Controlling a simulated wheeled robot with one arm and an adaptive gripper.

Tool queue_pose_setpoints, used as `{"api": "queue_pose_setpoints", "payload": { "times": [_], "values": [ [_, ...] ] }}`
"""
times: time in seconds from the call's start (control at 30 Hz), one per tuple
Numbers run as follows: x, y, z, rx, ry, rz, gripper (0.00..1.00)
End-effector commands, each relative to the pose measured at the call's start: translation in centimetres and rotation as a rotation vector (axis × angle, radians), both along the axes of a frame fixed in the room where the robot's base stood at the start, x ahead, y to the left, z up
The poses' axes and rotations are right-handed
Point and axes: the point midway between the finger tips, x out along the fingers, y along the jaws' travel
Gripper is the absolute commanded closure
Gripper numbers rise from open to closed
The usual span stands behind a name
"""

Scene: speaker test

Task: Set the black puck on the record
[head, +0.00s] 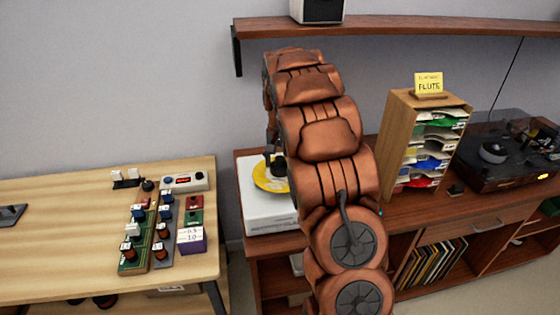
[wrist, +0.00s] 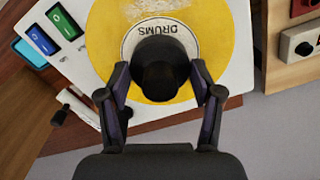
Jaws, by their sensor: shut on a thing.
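The yellow record (wrist: 107,38) has a white label reading DRUMS and lies on a white player (wrist: 233,55). In the head view the record (head: 265,184) shows at the left of my arm, partly hidden by it. The black puck (wrist: 160,52) is over the label at the record's middle. My gripper (wrist: 160,80) is shut on the puck, with one finger on each side. I cannot tell whether the puck touches the record. In the head view my gripper (head: 275,162) is small and dark above the record.
The white player (head: 262,212) stands on the red-brown cabinet's left end. A wooden paper rack (head: 398,125) with a FLUTE card and a dark turntable (head: 500,165) stand to the right. A wooden table (head: 60,225) with knobbed boards is at left. A shelf (head: 400,26) runs above.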

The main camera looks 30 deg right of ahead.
Motion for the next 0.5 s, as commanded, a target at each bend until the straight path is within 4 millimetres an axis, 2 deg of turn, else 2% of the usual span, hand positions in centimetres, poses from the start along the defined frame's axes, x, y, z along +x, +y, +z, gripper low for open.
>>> {"api": "queue_pose_setpoints", "payload": {
  "times": [0.5],
  "values": [
    [0.01,0.00,-0.67,-0.001,-0.001,0.000,0.79]
  ]
}}
